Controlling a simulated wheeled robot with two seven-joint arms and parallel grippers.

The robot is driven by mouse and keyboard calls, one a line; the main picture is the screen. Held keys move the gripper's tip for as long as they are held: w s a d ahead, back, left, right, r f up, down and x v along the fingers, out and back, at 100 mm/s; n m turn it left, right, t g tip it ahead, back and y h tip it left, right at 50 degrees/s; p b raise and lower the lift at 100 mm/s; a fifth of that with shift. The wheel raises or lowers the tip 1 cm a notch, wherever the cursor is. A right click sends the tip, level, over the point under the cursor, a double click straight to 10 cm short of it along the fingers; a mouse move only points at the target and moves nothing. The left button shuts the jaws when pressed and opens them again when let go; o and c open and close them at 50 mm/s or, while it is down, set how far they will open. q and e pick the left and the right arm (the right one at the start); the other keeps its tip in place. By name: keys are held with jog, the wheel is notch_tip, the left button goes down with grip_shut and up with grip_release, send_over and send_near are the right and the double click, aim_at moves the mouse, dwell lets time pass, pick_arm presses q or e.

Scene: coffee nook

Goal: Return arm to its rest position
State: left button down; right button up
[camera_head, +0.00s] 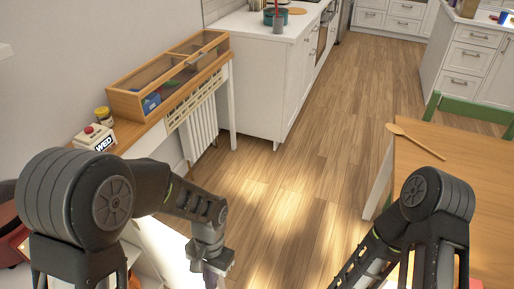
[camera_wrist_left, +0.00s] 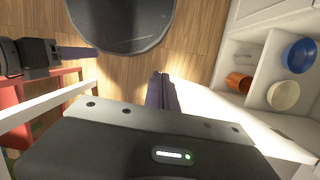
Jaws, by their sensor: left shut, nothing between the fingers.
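My left arm comes in from the left in the head view, bent at the elbow, with the forearm reaching right and the wrist pointing down. My right arm is bent at the lower right, near the wooden table (camera_head: 440,190). In the left wrist view a purple-grey fingertip of what appears to be my right gripper (camera_wrist_left: 78,53) shows at the left; its opening is unclear.
A wooden case with a clear lid (camera_head: 190,66), a yellow jar (camera_head: 103,115) and a white box with a red knob (camera_head: 94,138) stand on the bench at left. A wooden spoon (camera_head: 415,140) lies on the table. Shelves at right in the wrist view hold bowls (camera_wrist_left: 299,55). Floor between is clear.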

pick_arm(q)
jog(key=s+d+f+n+t+h, duration=0.1)
jog(key=s+d+f+n+h, duration=0.1)
jog(key=f, duration=0.6)
jog(key=s+d+f+n+t+h, duration=0.2)
jog(key=s+f+n+h, duration=0.1)
jog(key=s+f, duration=0.3)
jog(key=shift+s+d+f+n, duration=0.25)
jog(key=shift+s+f+n, duration=0.1)
jog(key=shift+f+n, duration=0.6)
